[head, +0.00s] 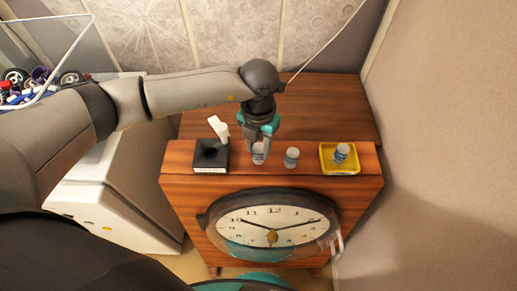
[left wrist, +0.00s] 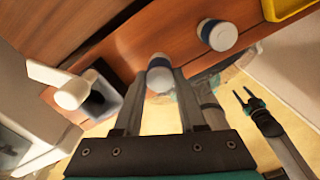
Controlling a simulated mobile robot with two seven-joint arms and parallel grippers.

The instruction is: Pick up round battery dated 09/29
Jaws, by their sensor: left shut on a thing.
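A small white round battery with a blue band (head: 259,157) is between the fingers of my left gripper (head: 258,146), at the front of the wooden cabinet top. The left wrist view also shows this battery (left wrist: 159,79) with a finger on each side; my left gripper is shut on it. A second similar battery (head: 291,157) stands upright just to the right. A third (head: 341,152) is on a yellow tray (head: 326,168). No date is readable on any battery. My right gripper (left wrist: 248,97) shows in the left wrist view, apart from the batteries, with its fingers spread and empty.
A black square holder (head: 210,156) with a white upright piece (head: 219,128) is close left of my left gripper. A large clock (head: 270,226) is on the cabinet front. A wall rises at right. The cabinet top behind the batteries (head: 330,105) is clear.

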